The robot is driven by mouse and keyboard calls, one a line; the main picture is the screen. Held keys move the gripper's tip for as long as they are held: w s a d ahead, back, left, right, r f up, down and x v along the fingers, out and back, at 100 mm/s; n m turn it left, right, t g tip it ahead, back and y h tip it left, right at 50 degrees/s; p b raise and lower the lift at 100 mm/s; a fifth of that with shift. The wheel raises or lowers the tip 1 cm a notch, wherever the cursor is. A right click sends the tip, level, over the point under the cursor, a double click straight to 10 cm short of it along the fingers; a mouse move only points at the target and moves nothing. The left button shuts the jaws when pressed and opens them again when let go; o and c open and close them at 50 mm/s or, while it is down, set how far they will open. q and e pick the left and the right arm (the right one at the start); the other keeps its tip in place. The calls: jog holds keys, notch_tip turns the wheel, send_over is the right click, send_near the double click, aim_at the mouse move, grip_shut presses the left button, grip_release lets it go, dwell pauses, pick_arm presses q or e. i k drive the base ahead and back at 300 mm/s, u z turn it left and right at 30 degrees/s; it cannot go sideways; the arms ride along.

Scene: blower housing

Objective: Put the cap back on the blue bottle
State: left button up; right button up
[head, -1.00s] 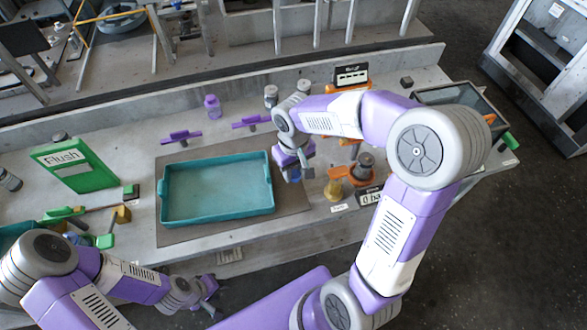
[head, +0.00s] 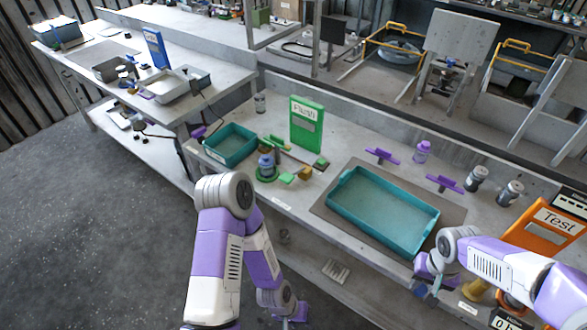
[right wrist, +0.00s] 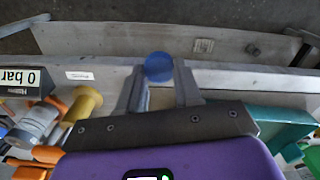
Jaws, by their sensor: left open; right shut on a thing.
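The blue bottle (head: 266,166) stands upright on a round green base at the front of the bench, beside the small teal tray, in the head view. Its top is too small to make out clearly. My right gripper (right wrist: 158,88) is shut on a blue cap (right wrist: 158,67), held between the fingertips in the right wrist view. In the head view this gripper (head: 428,284) is by the near right corner of the large teal tray, far to the right of the bottle. My left gripper (head: 294,314) is open and empty, low in front of the bench, below and apart from the bottle.
The large teal tray (head: 345,213) is empty and lies between the bottle and my right gripper. The green Flush panel (head: 307,125) stands behind the bottle. The small teal tray (head: 228,158) is on its left. A purple bottle (head: 422,152) and purple-handled fixtures stand at the back.

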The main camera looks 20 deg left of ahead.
aim_at(266, 163)
jog(key=u, duration=2.55)
jog(key=i, duration=2.35)
jog(key=z, duration=3.6)
